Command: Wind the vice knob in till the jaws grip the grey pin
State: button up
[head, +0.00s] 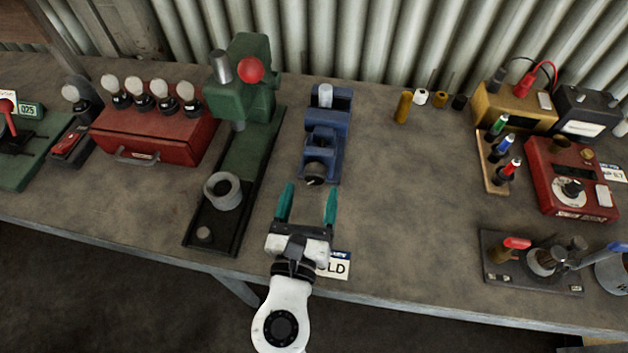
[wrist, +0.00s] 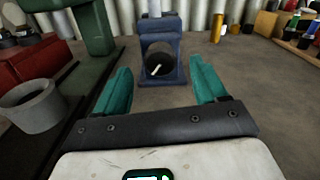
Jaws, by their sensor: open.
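The blue vice (head: 326,130) stands on the bench in the middle of the head view. The grey pin (head: 325,95) stands upright in its far part; its lower end is hidden by the vice, and I cannot tell whether the jaws touch it. The dark round vice knob (head: 315,172) is at the near end and faces me. In the wrist view the knob (wrist: 158,66) shows a pale slanted mark. My gripper (head: 308,193) is open and empty, just short of the knob. In the wrist view its teal fingers (wrist: 160,78) stand either side of the knob, apart from it.
A green press (head: 240,90) with a grey cup (head: 222,191) on its black base stands close to the left. A card (head: 333,265) lies near the bench's front edge.

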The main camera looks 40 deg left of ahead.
aim_at(314, 180)
jog(key=shift+x, duration=1.55)
